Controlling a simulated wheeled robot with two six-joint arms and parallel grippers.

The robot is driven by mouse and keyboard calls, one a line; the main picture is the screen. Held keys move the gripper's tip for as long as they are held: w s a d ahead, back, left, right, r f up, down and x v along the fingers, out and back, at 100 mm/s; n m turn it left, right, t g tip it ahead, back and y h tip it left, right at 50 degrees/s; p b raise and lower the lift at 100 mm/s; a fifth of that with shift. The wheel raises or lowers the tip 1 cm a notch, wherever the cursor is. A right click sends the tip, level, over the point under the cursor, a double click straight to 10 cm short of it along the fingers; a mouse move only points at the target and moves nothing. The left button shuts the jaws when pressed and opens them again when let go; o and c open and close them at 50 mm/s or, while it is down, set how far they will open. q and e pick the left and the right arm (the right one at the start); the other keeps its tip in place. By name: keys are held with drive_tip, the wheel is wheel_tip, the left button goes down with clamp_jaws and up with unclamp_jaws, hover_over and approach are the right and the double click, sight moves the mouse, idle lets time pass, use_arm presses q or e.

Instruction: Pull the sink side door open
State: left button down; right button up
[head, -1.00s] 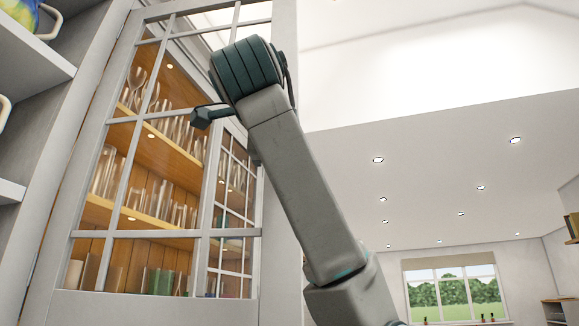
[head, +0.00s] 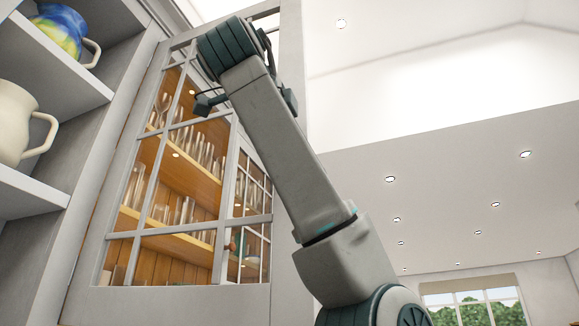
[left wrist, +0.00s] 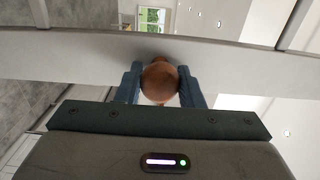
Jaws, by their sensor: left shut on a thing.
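The cabinet door (head: 222,228) has a pale grey frame with several glass panes and stands left of centre in the head view. My left arm reaches up across its right part, its dark wrist near the top of the frame. The fingers are not clear there. In the left wrist view my left gripper (left wrist: 159,80) is shut on a round brown knob (left wrist: 160,84), one finger on each side. The knob sits on a pale grey door strip (left wrist: 65,55) that crosses the picture. How far the door stands open is hard to tell. My right gripper is out of view.
Glassware stands on wooden shelves (head: 190,178) behind the panes. Open grey shelves at the left hold a cream jug (head: 14,122) and a colourful jug (head: 62,32). The room at the right looks open, with a far window (head: 475,305).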

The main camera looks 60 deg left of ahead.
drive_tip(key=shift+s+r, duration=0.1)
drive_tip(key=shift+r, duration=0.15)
use_arm(q)
drive_tip(key=c, duration=1.1)
unclamp_jaws()
drive_tip(key=shift+s, duration=0.1)
drive_tip(key=shift+s+d+f, duration=0.1)
drive_tip(key=shift+d, duration=0.05)
drive_tip(key=b+v, duration=0.6)
drive_tip(key=v, duration=0.4)
drive_tip(key=shift+s+b, duration=0.15)
drive_tip(key=shift+b, duration=0.2)
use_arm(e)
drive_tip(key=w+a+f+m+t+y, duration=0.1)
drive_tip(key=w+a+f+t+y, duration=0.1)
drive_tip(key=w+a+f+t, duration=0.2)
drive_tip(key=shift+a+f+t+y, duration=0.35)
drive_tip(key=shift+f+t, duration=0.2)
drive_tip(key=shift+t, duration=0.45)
